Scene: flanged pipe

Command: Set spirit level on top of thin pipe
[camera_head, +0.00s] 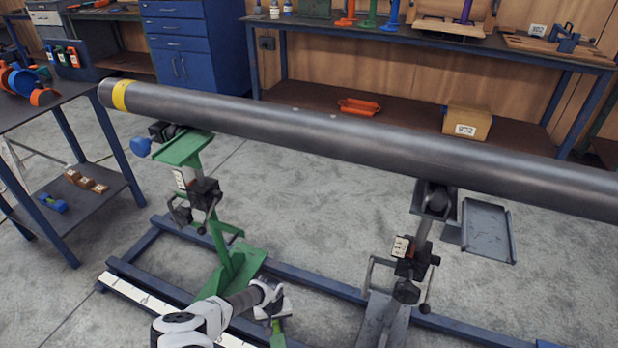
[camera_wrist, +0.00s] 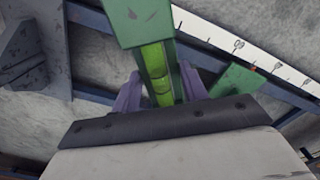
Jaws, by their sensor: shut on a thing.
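A long grey pipe (camera_head: 300,127) with a yellow band near its left end lies across the head view. It rests on a green stand (camera_head: 222,250) and a grey stand (camera_head: 408,250). It is the only long pipe I see. My gripper (camera_head: 273,311) is low at the bottom of the head view, below the pipe and right of the green stand's foot. It is shut on the green spirit level (camera_head: 278,338). In the wrist view the level (camera_wrist: 143,22) shows its yellow-green vial between the purple fingers of my gripper (camera_wrist: 160,90). The level's far end is cut off.
Blue floor rails (camera_head: 310,288) and a white ruled strip (camera_head: 140,294) run below the stands. A grey tray (camera_head: 488,232) juts out beside the grey stand. A dark table (camera_head: 60,108) stands at left, a workbench (camera_head: 440,50) behind. The pipe's top is clear.

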